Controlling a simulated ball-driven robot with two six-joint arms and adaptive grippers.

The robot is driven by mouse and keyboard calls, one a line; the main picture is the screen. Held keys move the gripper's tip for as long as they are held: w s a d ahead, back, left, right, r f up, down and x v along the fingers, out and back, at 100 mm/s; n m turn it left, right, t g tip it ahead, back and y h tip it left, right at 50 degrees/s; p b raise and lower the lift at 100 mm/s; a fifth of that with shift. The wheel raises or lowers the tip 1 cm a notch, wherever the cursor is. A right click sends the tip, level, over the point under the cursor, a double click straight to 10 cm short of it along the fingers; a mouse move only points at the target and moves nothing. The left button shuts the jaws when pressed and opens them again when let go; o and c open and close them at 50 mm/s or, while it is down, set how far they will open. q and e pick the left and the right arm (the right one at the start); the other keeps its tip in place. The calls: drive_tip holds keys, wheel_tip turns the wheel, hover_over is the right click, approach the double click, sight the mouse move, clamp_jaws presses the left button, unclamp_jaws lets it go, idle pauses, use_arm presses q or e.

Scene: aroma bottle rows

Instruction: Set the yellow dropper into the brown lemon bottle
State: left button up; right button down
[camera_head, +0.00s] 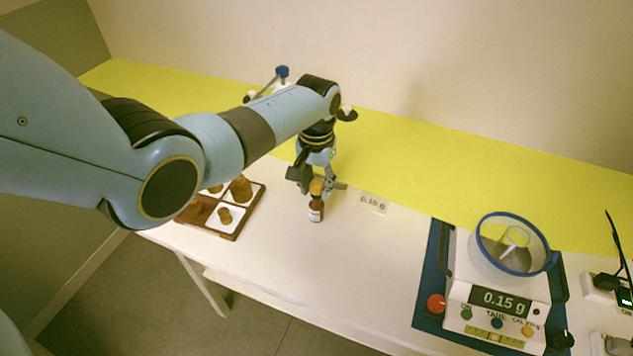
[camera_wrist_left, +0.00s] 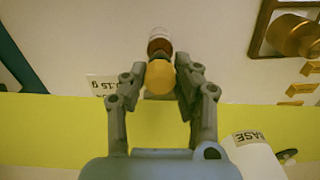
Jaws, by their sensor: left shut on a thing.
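The brown lemon bottle (camera_head: 316,212) stands upright on the white table, with a pale label on its front. The yellow dropper (camera_head: 316,187) is directly over its neck, bulb up. My left gripper (camera_head: 322,186) is shut on the yellow dropper from behind. In the left wrist view the round yellow bulb (camera_wrist_left: 159,77) sits between the two fingers, and the bottle (camera_wrist_left: 159,42) shows just beyond it. The dropper's lower part is hidden, so I cannot tell how deep it sits in the bottle. My right gripper is not in view.
A wooden tray (camera_head: 238,222) with brown pieces on white squares lies left of the bottle. A card reading 0.15 g (camera_head: 373,203) is to its right. A scale (camera_head: 487,304) reading 0.15 g carries a blue-rimmed bowl (camera_head: 549,263).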

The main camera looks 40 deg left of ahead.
use_arm(q)
drive_tip(key=shift+f, duration=0.25)
drive_tip(key=o, duration=0.7)
wheel_tip(320, 180, up, 7)
drive_tip(key=p, duration=0.7)
drive_tip(key=shift+r, duration=0.1)
